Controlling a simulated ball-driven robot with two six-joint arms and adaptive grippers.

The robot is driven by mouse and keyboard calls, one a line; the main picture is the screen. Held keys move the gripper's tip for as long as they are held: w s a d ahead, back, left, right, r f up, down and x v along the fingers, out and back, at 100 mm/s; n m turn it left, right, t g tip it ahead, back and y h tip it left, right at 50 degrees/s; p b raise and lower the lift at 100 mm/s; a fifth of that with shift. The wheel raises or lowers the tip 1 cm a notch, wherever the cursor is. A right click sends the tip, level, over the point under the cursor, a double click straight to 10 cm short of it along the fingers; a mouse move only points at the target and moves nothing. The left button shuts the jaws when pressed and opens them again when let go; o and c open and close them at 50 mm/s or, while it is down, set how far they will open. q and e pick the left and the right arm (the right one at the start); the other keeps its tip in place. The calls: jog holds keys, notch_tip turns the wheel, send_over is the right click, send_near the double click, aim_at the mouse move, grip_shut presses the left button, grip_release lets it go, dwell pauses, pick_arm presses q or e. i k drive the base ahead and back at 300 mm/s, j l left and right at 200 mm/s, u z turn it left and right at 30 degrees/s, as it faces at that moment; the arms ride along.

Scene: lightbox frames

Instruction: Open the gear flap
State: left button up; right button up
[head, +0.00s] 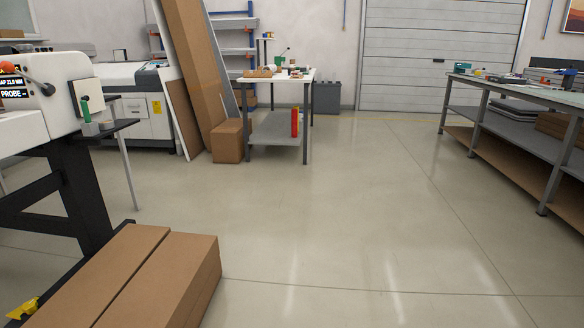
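No part labelled as a gear flap can be made out for certain. A white and grey machine (45,95) stands at the left edge, cut off by the frame, with a small lit display (14,88) and a dark lever. A pale upright plate (87,98) is at its right end, with a small green part (85,110) in front of it. I cannot tell whether this plate is a flap or whether it is open. Neither of my grippers is in view.
Flat cardboard boxes (150,275) lie at the lower left, in front of the machine's black legs. A white-topped table (283,75) stands at the back, beside leaning boards and a brown carton (229,141). A long workbench (520,87) lines the right. The middle floor is clear.

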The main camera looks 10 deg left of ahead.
aim_at(89, 90)
jog(key=i+l+u, duration=0.2)
jog(key=i, duration=1.35)
jog(key=i+u, duration=0.35)
jog(key=i+l+u, duration=0.1)
jog(key=i+u, duration=0.3)
